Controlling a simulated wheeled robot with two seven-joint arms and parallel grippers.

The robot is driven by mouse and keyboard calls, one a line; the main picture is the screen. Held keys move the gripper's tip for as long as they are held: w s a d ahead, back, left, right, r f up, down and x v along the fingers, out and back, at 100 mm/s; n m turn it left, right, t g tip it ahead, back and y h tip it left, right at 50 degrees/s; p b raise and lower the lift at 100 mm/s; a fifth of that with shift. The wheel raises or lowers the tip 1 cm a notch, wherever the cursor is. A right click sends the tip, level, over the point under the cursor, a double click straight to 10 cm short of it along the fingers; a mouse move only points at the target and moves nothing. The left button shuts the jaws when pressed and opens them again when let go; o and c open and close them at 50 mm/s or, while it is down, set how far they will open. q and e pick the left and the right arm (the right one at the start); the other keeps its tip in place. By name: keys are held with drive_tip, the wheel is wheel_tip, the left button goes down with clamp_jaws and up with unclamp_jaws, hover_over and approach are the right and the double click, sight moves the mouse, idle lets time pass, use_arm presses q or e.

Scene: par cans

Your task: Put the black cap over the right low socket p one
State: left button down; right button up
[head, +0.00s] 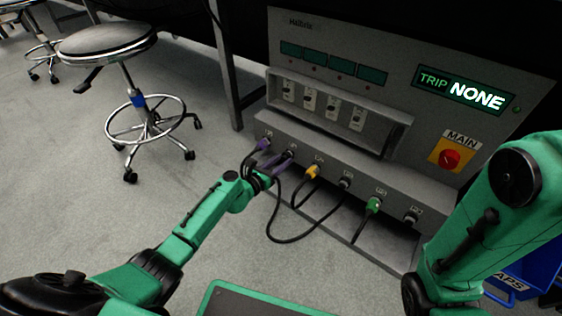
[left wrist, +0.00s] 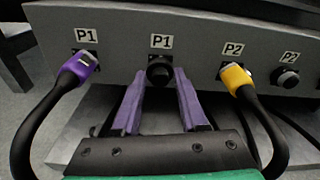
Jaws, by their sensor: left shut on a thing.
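The power cabinet's lower ledge (head: 340,165) carries a row of sockets. In the left wrist view, the right P1 socket sits under its P1 label (left wrist: 161,41). A black cap (left wrist: 159,70) is in front of this socket and hides it. My left gripper (left wrist: 160,78) has purple fingers, one on each side of the cap, and is shut on it. The cap looks close against the panel; I cannot tell if it is fully seated. In the head view the left gripper (head: 282,163) reaches the ledge from the left. My right gripper is not in view.
A purple plug (left wrist: 80,68) fills the left P1 socket and a yellow plug (left wrist: 236,77) the left P2 one. A black cap (left wrist: 286,78) covers the right P2 socket. A green plug (head: 374,204) is farther right. Cables hang below. A blue caps bin (head: 530,272) stands right.

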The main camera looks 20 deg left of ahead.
use_arm(q)
drive_tip(key=shift+w, duration=0.15)
idle(0.5)
drive_tip(key=shift+w+d, duration=0.1)
drive_tip(key=shift+w, duration=0.05)
idle(1.1)
drive_tip(key=shift+w+d, duration=0.25)
drive_tip(key=shift+w, duration=0.4)
idle(0.5)
drive_tip(key=shift+c, duration=1.8)
unclamp_jaws()
drive_tip(key=shift+s, duration=0.1)
